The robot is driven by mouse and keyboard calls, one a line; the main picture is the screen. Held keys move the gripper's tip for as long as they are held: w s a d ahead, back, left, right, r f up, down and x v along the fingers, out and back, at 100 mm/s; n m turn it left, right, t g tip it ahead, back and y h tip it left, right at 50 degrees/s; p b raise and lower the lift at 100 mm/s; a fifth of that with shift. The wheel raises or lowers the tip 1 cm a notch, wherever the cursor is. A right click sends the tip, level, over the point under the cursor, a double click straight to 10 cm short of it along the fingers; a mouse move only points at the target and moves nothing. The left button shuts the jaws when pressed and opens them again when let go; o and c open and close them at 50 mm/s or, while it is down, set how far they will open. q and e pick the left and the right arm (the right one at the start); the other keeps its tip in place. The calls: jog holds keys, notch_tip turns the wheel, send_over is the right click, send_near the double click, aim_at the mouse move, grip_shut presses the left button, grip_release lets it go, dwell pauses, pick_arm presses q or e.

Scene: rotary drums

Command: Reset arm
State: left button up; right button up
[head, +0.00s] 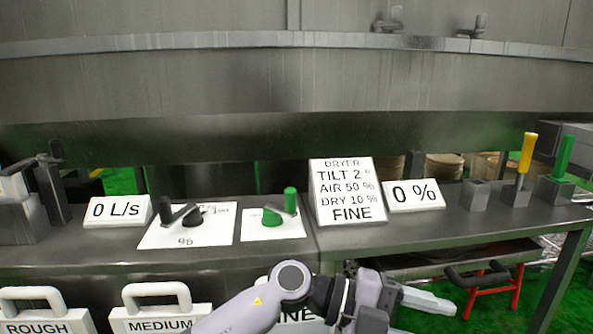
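My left arm comes in at the bottom, left of the middle, and bends to the right. My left gripper (425,305) is low in the head view, in front of the table's front edge and pointing right. One pale finger shows clearly. The lower part of the gripper is cut off by the frame's edge, so its opening cannot be judged. I see nothing held in the visible part. My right arm and gripper are not in view.
The metal table (285,248) carries a black-handled dial (205,230), a green-handled dial (275,216), a dryer sign (347,192), a yellow lever (526,155) and a green lever (563,158). Handled plates, including MEDIUM (160,322), stand low in front. A large drum (200,85) spans the back.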

pick_arm(q)
jog(key=w+a+f+n+t+y, duration=0.25)
jog(key=a+f+n+t, duration=0.35)
jog(key=a+n+t, duration=0.6)
jog(key=w+a+f+n+t+y, duration=0.25)
jog(key=a+f+n+t, duration=0.5)
jog(key=n, duration=0.75)
jog(key=s+a+f+n+g+y, duration=0.6)
jog(key=s+a+f+y, duration=0.2)
jog(key=s+a+f, duration=0.85)
notch_tip(320, 180, up, 13)
jog(key=a+p, duration=0.1)
jog(key=p, duration=1.4)
jog(key=shift+s+a+r+t, duration=0.15)
jog(key=shift+s+a+t, duration=0.2)
jog(key=shift+s, duration=0.1)
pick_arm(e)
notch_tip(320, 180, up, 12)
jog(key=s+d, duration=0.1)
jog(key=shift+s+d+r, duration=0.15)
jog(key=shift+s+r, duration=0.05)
